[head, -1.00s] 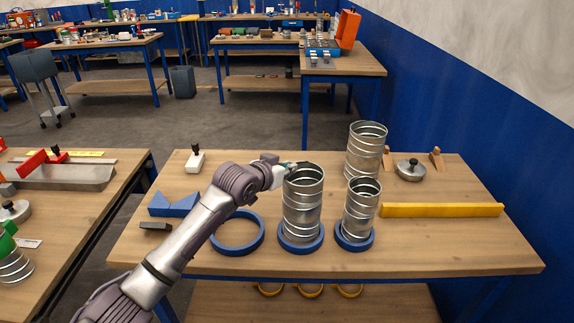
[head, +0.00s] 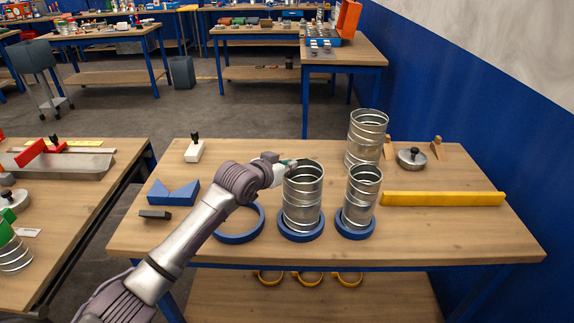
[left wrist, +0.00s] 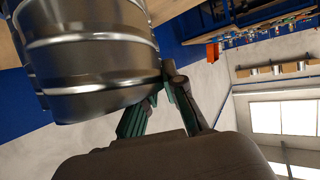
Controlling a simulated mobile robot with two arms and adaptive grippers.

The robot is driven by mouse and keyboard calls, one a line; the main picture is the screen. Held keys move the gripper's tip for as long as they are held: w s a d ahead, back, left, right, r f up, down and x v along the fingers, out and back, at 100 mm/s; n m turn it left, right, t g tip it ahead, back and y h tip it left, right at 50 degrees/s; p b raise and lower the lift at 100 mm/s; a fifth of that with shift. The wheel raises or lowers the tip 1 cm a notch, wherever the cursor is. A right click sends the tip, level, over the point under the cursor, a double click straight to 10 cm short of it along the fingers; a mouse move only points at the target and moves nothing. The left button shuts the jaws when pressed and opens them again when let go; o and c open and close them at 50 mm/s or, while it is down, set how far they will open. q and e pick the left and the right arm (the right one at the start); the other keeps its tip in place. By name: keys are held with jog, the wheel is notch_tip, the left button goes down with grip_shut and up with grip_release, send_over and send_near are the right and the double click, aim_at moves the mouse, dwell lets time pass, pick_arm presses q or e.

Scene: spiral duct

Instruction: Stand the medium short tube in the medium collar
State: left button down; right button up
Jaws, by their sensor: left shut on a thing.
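The medium short tube (head: 303,197), ribbed shiny metal, stands upright at the middle blue collar (head: 300,237). Its lower end appears to be inside the ring, but the front rim hides how deep it sits. My left gripper (head: 291,164) is shut on the tube's upper rim at its far left side. In the left wrist view the fingers (left wrist: 158,88) pinch the tube wall (left wrist: 95,65), which fills the upper left. My right gripper is in neither view.
A narrower tube (head: 362,195) stands in the right collar (head: 355,233), close beside. A taller tube (head: 366,137) stands behind. The left collar (head: 240,238) is empty, partly behind my arm. A yellow bar (head: 442,199), lidded disc (head: 411,158) and blue V-block (head: 173,193) lie around.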

pick_arm(q)
jog(key=c, duration=1.2)
grip_release()
jog(key=shift+r, duration=0.1)
jog(key=shift+s, duration=0.1)
jog(key=v, duration=1.2)
